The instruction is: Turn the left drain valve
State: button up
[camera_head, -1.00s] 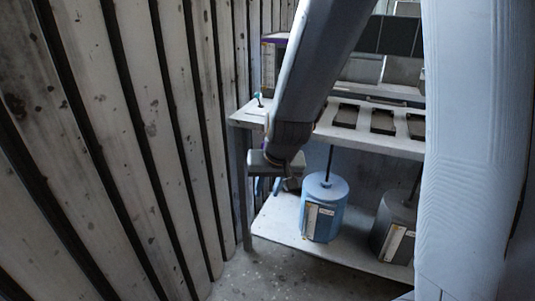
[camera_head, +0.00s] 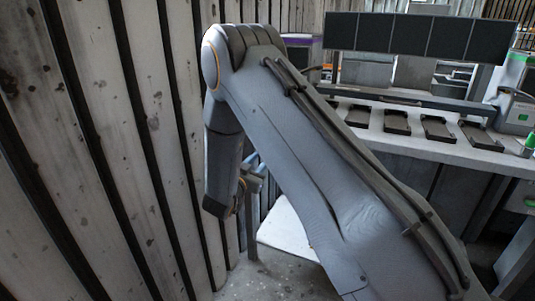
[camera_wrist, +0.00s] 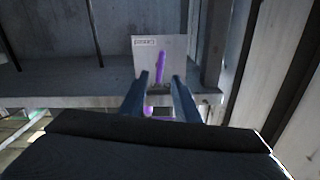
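In the wrist view, a purple lever (camera_wrist: 161,66) stands nearly upright in front of a pale plate (camera_wrist: 142,57) with a small label; I take it for the drain valve, but cannot tell if it is the left one. My gripper (camera_wrist: 160,77) has two blue-grey fingers, apart, with the lever showing in the gap between them. Contact cannot be judged. More purple parts (camera_wrist: 204,110) show low down, partly hidden by the fingers and the dark wrist body. In the head view my arm hides most of the gripper, and the lever does not show.
A workbench (camera_head: 428,147) with several dark trays (camera_head: 397,121) stands at the right. A pale lower shelf (camera_head: 284,232) shows beneath it, partly behind my arm. A slatted wall (camera_head: 95,150) runs close along the left. In the wrist view, a post (camera_wrist: 214,45) stands right of the plate.

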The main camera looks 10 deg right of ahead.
jog(key=x, duration=0.7)
jog(key=shift+s, duration=0.1)
jog(key=shift+c, duration=0.4)
grip_shut()
